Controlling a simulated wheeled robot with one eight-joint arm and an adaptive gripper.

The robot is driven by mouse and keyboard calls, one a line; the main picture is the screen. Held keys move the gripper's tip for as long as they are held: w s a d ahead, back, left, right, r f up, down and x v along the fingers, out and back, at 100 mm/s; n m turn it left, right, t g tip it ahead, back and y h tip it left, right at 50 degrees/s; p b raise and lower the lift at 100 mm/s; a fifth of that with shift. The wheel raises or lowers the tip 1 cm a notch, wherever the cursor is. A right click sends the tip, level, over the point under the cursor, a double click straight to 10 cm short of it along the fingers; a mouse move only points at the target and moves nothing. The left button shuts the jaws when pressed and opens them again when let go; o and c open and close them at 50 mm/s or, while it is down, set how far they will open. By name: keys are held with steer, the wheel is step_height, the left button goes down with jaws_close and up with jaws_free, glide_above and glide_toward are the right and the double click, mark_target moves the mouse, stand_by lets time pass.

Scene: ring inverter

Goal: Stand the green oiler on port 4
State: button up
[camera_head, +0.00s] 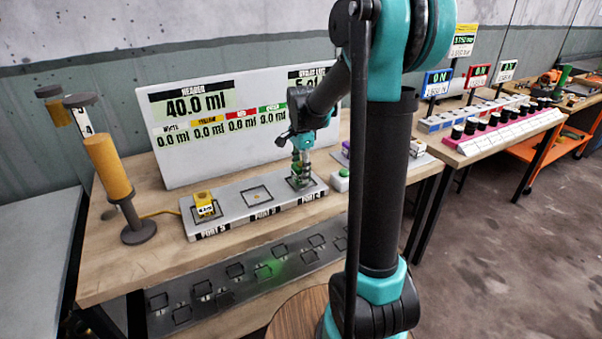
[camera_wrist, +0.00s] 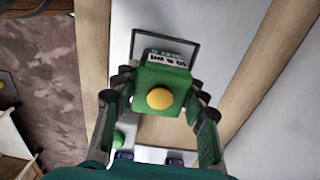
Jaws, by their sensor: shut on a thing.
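The green oiler (camera_wrist: 163,92), a green block with a yellow round top and a white label, sits between the fingers of my gripper (camera_wrist: 160,108). My gripper is shut on it. In the head view the oiler (camera_head: 299,171) is over the rightmost square of the white port block (camera_head: 228,212), whose front label appears to read port 4. In the wrist view the black square outline (camera_wrist: 192,44) shows beyond and around part of the oiler. I cannot tell whether its base touches the port.
A yellow oiler (camera_head: 204,204) stands on the leftmost port; the middle port (camera_head: 257,193) is empty. A green button (camera_head: 341,180) is right of the block. A display board (camera_head: 225,148) stands behind. A yellow cylinder on a stand (camera_head: 108,168) is at left.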

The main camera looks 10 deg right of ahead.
steer(key=shift+f, duration=0.3)
steer(key=shift+f, duration=0.1)
steer(key=o, duration=1.2)
step_height(320, 180, up, 12)
steer(key=shift+f, duration=0.1)
steer(key=s+d+f+n+t, duration=0.2)
steer(key=s+f+n, duration=0.5)
steer(key=s+f, duration=0.2)
steer(key=s+d+f+n+t, duration=0.2)
steer(key=s+f+n, duration=0.5)
steer(key=s, duration=0.6)
step_height(320, 180, down, 2)
